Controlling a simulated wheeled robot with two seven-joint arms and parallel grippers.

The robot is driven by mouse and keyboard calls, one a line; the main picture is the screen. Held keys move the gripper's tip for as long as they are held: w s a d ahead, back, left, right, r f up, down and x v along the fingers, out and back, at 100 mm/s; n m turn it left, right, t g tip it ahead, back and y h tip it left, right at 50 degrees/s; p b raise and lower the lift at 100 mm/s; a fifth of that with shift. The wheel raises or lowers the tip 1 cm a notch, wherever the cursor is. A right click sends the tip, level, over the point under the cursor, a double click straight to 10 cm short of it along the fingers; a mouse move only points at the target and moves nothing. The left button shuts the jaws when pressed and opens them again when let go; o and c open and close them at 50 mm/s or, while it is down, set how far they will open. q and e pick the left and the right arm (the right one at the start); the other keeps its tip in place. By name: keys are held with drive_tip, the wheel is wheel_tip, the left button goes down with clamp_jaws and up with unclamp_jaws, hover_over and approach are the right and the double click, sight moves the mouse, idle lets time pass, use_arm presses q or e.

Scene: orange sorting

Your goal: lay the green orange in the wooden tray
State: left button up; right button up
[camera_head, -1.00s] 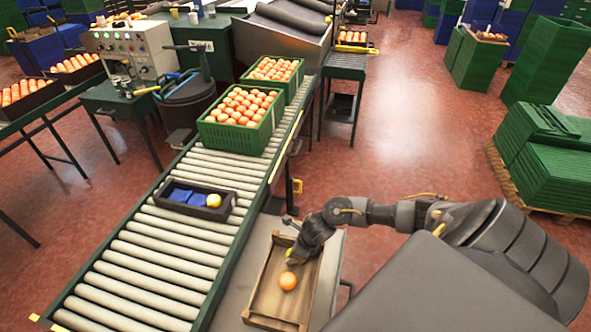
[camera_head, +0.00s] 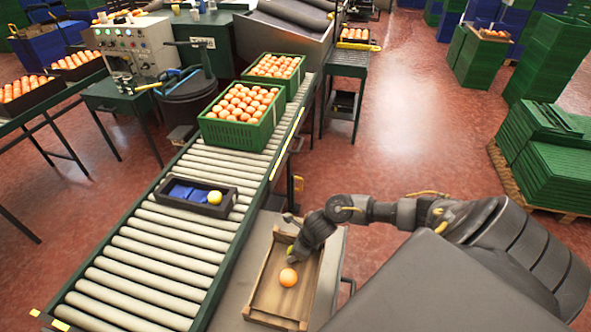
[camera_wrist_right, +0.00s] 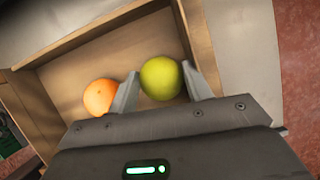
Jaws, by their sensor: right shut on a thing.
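The green orange (camera_wrist_right: 161,78) sits between the two fingers of my right gripper (camera_wrist_right: 160,92), which is shut on it. In the head view my right gripper (camera_head: 291,254) reaches down inside the far part of the wooden tray (camera_head: 263,283), and the green orange is mostly hidden there. The tray wall (camera_wrist_right: 98,34) shows behind the fruit in the right wrist view. I cannot tell whether the green orange touches the tray floor. An ordinary orange (camera_head: 288,277) lies in the tray, and it also shows left of the fingers in the wrist view (camera_wrist_right: 100,97). My left gripper is not in view.
A roller conveyor (camera_head: 150,258) runs left of the tray. On it stand a dark box (camera_head: 176,203) with blue inserts and a yellow fruit (camera_head: 214,197), and green crates (camera_head: 238,134) full of oranges. The near part of the tray is clear.

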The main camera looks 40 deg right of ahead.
drive_tip(key=o, duration=1.5)
drive_tip(key=shift+c, duration=0.2)
drive_tip(key=shift+r, duration=0.1)
drive_tip(key=shift+r+p, duration=3.1)
drive_tip(key=shift+r, duration=0.8)
drive_tip(key=shift+s+f, duration=0.1)
